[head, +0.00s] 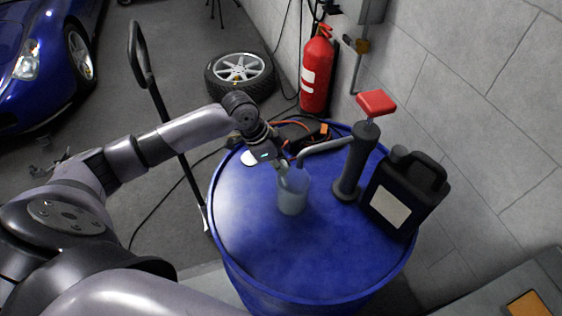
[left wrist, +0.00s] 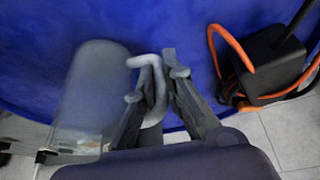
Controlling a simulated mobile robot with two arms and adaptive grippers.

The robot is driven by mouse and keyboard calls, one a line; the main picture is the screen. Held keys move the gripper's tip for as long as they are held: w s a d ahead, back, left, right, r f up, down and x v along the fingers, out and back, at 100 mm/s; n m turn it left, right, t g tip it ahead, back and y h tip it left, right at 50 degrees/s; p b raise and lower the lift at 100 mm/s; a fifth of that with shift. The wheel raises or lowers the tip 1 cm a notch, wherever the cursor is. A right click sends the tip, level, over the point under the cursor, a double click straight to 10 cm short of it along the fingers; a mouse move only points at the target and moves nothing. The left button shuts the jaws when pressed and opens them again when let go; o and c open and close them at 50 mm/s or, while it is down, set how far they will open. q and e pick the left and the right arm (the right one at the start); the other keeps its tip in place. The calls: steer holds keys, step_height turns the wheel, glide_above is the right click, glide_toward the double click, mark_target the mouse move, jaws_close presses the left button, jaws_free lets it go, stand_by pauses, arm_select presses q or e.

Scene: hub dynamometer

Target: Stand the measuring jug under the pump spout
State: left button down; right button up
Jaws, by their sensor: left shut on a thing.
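The measuring jug (head: 292,196) is a translucent pale grey cup, upright over the top of the blue drum (head: 290,255). I cannot tell whether its base touches the drum. My left gripper (head: 285,170) is shut on the jug's handle. In the left wrist view, the handle (left wrist: 150,64) shows between my fingers (left wrist: 156,82), and the blurred jug body (left wrist: 95,85) is left of them. The pump (head: 354,160) has a red handle, and its grey spout (head: 325,146) reaches left. In the head view the spout tip appears just above the jug's rim. My right gripper is not in view.
A black canister (head: 405,192) stands right of the pump on the drum. A black device with orange cable (left wrist: 275,62) lies at the drum's far edge. A red extinguisher (head: 317,72) stands by the wall. The front of the drum top is clear.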

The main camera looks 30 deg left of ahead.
arm_select(q)
steer(key=c, duration=2.1)
jaws_free()
steer(key=shift+d, duration=0.1)
steer(key=o, duration=0.4)
steer(key=shift+w+d+f, duration=0.1)
steer(key=shift+w, duration=0.05)
steer(key=shift+w+d, duration=0.1)
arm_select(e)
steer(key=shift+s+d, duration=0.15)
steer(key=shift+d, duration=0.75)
